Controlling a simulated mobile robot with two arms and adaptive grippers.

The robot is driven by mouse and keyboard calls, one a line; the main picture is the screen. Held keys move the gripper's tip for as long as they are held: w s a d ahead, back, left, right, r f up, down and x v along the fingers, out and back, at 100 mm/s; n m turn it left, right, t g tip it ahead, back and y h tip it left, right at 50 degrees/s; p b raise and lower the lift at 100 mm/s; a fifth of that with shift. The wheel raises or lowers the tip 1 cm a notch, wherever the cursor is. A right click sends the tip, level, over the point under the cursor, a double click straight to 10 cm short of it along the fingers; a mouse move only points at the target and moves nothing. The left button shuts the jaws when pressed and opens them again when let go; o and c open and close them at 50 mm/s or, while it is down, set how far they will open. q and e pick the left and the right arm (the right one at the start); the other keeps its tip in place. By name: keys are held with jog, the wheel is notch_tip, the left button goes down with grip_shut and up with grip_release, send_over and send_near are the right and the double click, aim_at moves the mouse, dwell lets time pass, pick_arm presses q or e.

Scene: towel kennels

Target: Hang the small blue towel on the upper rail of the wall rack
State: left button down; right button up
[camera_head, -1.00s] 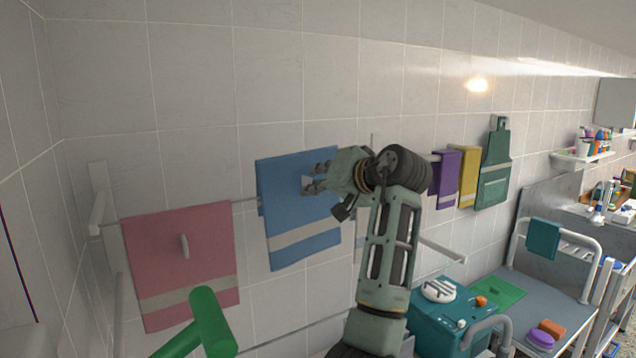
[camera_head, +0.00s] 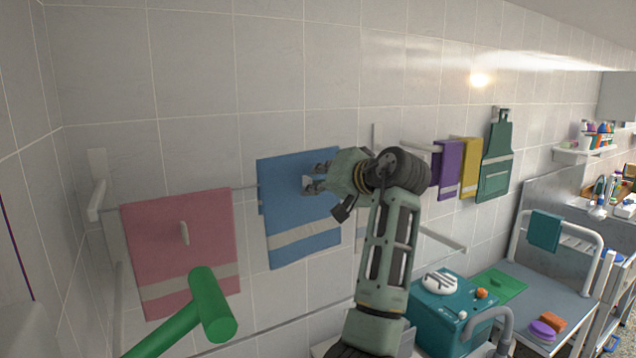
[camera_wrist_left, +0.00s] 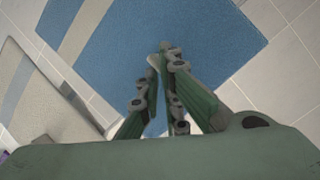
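The small blue towel (camera_head: 285,205), with a grey stripe near its lower edge, hangs from my left gripper (camera_head: 314,182), whose fingers are closed around a small pale tab on its front. The towel also fills the top of the left wrist view (camera_wrist_left: 150,35), behind the fingers (camera_wrist_left: 158,80). The upper rail (camera_head: 245,187) of the wall rack shows left of the towel. The towel's folded top stands above the rail line, with a back flap at its left edge. Whether the towel touches the rail is hidden. My right gripper is not in view.
A pink towel (camera_head: 180,260) hangs on the rail at left, beside the rack's end bracket (camera_head: 97,200). A green bar (camera_head: 209,300) stands in front. Purple (camera_head: 448,170) and yellow towels (camera_head: 469,165) hang to the right. A teal box (camera_head: 450,320) and a trolley stand lower right.

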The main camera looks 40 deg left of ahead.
aim_at(307, 204)
pick_arm(q)
jog(key=shift+f, duration=0.1)
jog(key=shift+a+f+b, duration=0.15)
jog(key=shift+f+b, duration=0.55)
jog(key=shift+f, duration=0.5)
jog(key=shift+f+b, duration=0.85)
jog(key=shift+f, duration=0.55)
jog(key=c, duration=1.9)
grip_release()
jog(key=shift+w+a, duration=0.1)
jog(key=shift+a, duration=0.05)
jog(key=shift+o, duration=0.7)
